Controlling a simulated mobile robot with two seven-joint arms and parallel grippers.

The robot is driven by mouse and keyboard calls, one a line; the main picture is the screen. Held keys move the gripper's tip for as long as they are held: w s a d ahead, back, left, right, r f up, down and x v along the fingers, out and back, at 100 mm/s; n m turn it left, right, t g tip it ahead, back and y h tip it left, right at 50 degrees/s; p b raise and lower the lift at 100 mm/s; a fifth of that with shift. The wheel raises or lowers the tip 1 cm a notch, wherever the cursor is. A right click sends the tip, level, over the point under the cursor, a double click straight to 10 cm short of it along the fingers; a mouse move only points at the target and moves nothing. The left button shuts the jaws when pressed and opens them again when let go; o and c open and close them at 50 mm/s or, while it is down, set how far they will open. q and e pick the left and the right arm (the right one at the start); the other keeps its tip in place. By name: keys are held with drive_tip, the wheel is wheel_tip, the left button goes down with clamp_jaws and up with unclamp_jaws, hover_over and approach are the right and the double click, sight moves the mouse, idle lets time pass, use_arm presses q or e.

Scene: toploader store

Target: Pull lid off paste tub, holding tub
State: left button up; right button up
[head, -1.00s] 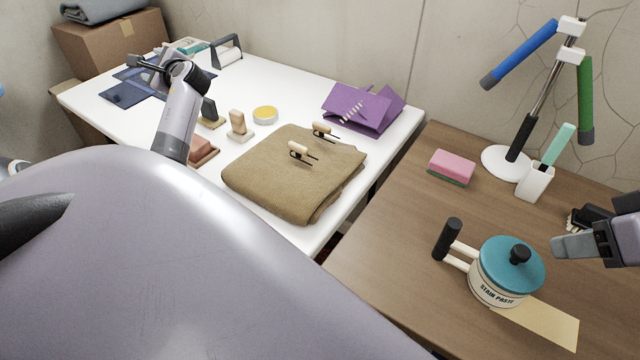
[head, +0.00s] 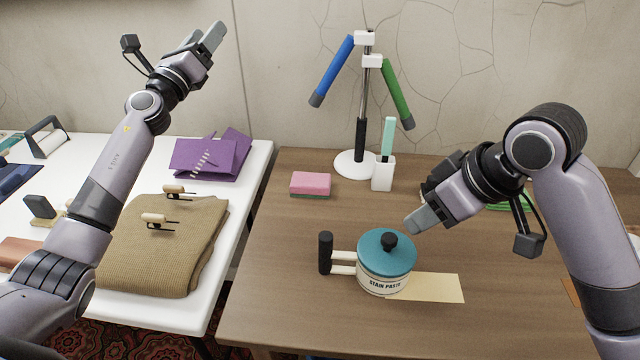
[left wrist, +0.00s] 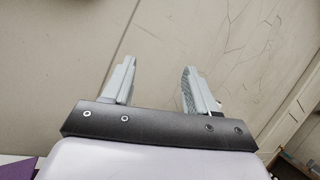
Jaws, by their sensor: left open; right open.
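The paste tub (head: 383,281) stands upright on the brown table, a white tub lettered "STAIN PASTE". Its teal lid (head: 375,250) with a black knob (head: 390,241) sits on top. A side handle with a black upright grip (head: 325,253) sticks out to the left. My right gripper (head: 415,222) is open and empty, just above and right of the lid, apart from it. My left gripper (head: 205,40) is raised high over the white table, far from the tub. In the left wrist view its two fingers (left wrist: 155,85) are apart with nothing between them.
A yellow card (head: 435,288) lies right of the tub. Behind stand a pink sponge (head: 310,183), a white holder (head: 383,174) with a teal-handled tool, and a stand (head: 355,163) with blue and green arms. A folded brown towel (head: 150,265) lies on the white table.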

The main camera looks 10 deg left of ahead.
use_arm(q)
drive_tip(key=s+d+f+m+g+h, duration=0.25)
drive_tip(key=d+m+g+h, duration=0.2)
drive_tip(key=d, duration=0.55)
drive_tip(key=s+d+f+m+g+h, duration=0.1)
drive_tip(key=d+f+m+g+h, duration=0.3)
drive_tip(key=d, duration=0.5)
drive_tip(key=s+d+f+m+g+h, duration=0.15)
drive_tip(key=d+m+g, duration=0.35)
drive_tip(key=d, duration=0.5)
drive_tip(key=m+g+y, duration=0.3)
drive_tip(key=g+y, duration=0.6)
drive_tip(key=y, duration=0.3)
hover_over(325, 252)
drive_tip(key=w, duration=0.2)
drive_tip(key=f, duration=1.6)
drive_tip(key=shift+s+d+f, duration=0.15)
drive_tip(key=shift+s+f, duration=0.05)
drive_tip(key=shift+f, duration=0.15)
drive_tip(key=shift+s+a+f, duration=0.15)
drive_tip(key=shift+a, duration=0.1)
drive_tip(key=shift+f, duration=0.3)
wheel_tip(325, 252, down, 6)
drive_tip(key=shift+f, duration=0.25)
